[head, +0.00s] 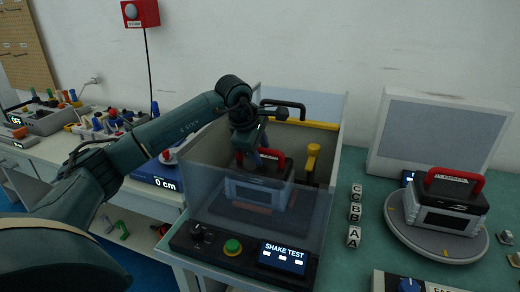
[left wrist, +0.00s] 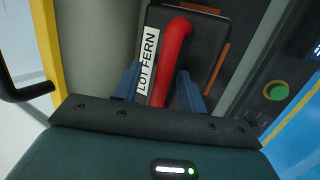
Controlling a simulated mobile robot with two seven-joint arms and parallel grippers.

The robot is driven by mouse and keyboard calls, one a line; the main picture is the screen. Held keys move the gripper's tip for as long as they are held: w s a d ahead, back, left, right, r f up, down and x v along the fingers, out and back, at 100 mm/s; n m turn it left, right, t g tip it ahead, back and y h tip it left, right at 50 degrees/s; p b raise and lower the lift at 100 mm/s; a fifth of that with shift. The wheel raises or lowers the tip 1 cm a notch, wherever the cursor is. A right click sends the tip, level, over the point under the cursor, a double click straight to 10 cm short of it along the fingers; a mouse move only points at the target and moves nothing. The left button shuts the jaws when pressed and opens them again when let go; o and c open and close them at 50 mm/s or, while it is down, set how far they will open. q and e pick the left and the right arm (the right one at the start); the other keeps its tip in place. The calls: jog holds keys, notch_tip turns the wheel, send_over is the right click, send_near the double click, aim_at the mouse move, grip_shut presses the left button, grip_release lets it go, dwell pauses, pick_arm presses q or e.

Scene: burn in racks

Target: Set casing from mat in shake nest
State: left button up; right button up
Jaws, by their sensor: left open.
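A grey casing (head: 255,192) with a black top and red handle sits in the shake nest (head: 225,212), seen through the clear front panel of the shake test box. It appears level. In the left wrist view, the red handle (left wrist: 171,62) runs between two blue fingers, beside a label reading LOT FERN (left wrist: 148,60). My left gripper (head: 262,152) is open over the casing, its fingers on either side of the handle. Contact with the handle cannot be told. My right gripper is not in view. I cannot make out a mat.
A second red-handled casing (head: 446,203) stands on a round grey turntable (head: 402,228) at right. Lettered blocks (head: 355,215) lie between it and the box. The box has side walls, a yellow clamp (head: 312,158) and a front control panel with a green button (head: 233,247).

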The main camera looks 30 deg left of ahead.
pick_arm(q)
jog(key=shift+f, duration=0.15)
jog(key=d+v, duration=0.1)
jog(key=v, duration=1.2)
jog(key=shift+a+r, duration=0.2)
jog(key=shift+a, duration=0.2)
